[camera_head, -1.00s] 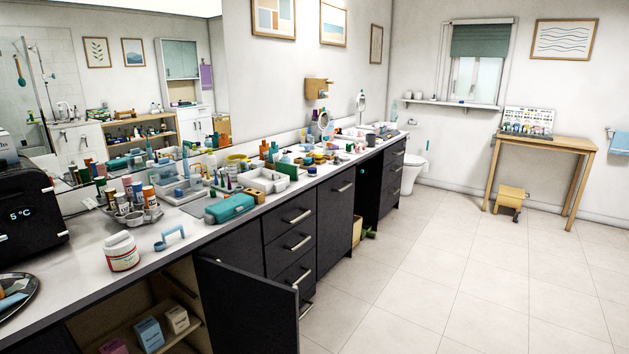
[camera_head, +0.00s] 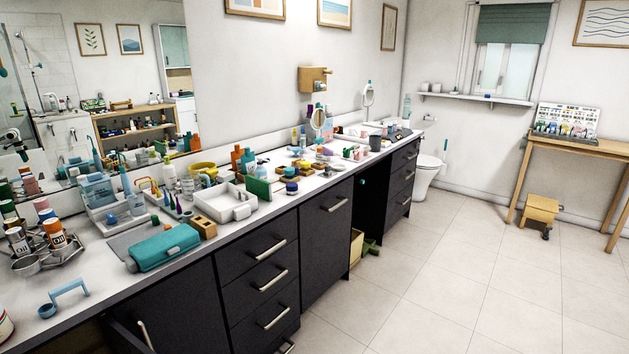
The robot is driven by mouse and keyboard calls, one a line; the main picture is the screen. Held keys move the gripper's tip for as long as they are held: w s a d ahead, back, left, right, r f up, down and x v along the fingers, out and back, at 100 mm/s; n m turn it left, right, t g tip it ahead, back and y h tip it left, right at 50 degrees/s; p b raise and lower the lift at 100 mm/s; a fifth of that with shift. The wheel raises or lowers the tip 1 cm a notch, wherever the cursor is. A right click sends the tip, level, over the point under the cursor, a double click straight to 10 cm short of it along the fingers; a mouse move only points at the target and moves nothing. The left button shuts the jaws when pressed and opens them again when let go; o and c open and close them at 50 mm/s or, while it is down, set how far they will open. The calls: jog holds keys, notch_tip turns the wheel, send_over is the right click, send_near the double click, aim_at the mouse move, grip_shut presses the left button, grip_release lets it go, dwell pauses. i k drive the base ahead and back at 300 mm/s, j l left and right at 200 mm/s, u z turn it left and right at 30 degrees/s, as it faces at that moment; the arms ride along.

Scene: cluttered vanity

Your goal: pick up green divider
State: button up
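A small upright green panel, which looks like the green divider (camera_head: 258,189), stands on the counter at the right end of a white tray (camera_head: 226,201). Its lower part is partly hidden behind the tray's corner. I cannot tell whether it touches the tray. My gripper is not in view.
The long counter is crowded: a teal case (camera_head: 164,247), a tan block (camera_head: 204,228), a yellow cup (camera_head: 203,171), orange bottles (camera_head: 238,160) and a dark blue jar (camera_head: 292,188) stand around. Dark drawers (camera_head: 258,278) face open tiled floor (camera_head: 440,285). A wooden stool (camera_head: 541,210) stands farther right.

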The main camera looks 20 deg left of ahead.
aim_at(261, 187)
jog(key=i+u, duration=0.15)
jog(key=i, duration=0.4)
jog(key=i+l+u, duration=0.2)
jog(key=i, duration=0.3)
jog(key=i+l+u, duration=0.15)
jog(key=i, duration=0.35)
